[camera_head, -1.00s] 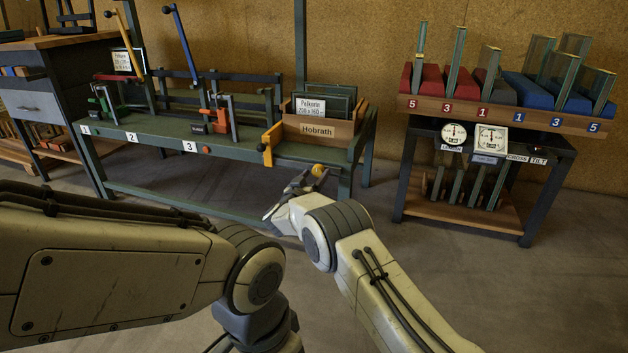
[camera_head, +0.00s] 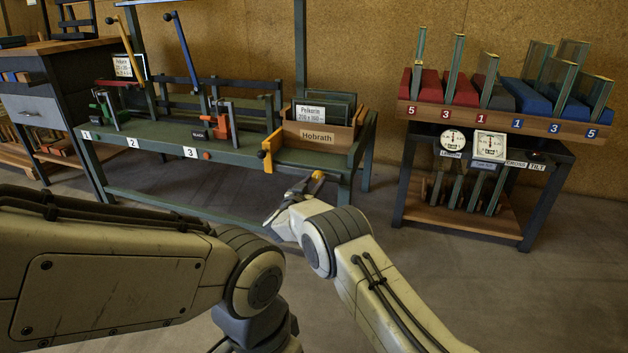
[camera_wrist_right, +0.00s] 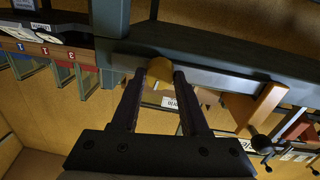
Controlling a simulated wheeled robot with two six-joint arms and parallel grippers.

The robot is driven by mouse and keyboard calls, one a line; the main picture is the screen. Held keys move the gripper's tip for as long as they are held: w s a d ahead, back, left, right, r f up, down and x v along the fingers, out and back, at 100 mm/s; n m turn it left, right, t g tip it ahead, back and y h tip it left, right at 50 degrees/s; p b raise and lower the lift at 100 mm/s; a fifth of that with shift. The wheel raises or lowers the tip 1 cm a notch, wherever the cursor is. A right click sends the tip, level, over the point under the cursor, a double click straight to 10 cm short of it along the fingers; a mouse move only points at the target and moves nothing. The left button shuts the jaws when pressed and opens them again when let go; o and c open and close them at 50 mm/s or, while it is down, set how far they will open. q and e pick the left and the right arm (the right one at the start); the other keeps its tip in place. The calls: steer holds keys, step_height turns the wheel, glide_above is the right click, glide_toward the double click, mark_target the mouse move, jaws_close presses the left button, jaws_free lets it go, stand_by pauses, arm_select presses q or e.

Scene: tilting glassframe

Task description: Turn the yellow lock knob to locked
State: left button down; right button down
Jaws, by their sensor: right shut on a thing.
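The yellow lock knob (camera_head: 318,174) is at the front right edge of the green bench (camera_head: 235,150). My right gripper (camera_head: 312,183) reaches it from the front and covers part of it. In the right wrist view the yellow knob (camera_wrist_right: 159,68) sits between the tips of my right gripper (camera_wrist_right: 160,78), which is shut on it. The knob is against a grey bar (camera_wrist_right: 205,78). I cannot read a lock mark or the knob's turn angle. My left arm crosses the lower left of the head view; its gripper is out of view.
An orange lever (camera_head: 271,145) with a dark ball end stands just left of the knob; it also shows in the wrist view (camera_wrist_right: 262,106). A wooden box marked Hobrath (camera_head: 317,135) is on the bench behind. A rack of glass pieces (camera_head: 500,118) stands to the right.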

steer(key=m+p, duration=0.1)
steer(key=m, duration=0.1)
steer(key=shift+m, duration=0.3)
steer(key=m+p, duration=0.1)
steer(key=m, duration=0.1)
steer(key=shift+m, duration=0.4)
steer(key=m, duration=0.5)
steer(key=shift+s+p, duration=0.1)
steer(key=shift+p, duration=0.2)
steer(key=m, duration=0.2)
steer(key=shift+m+y, duration=0.3)
steer(key=shift+y, duration=0.1)
steer(key=m, duration=0.2)
steer(key=shift+d+f+m, duration=0.1)
steer(key=shift+m, duration=0.2)
steer(key=m+b, duration=0.2)
steer(key=m, duration=0.3)
steer(key=shift+y, duration=0.4)
steer(key=shift+c, duration=2.1)
jaws_free()
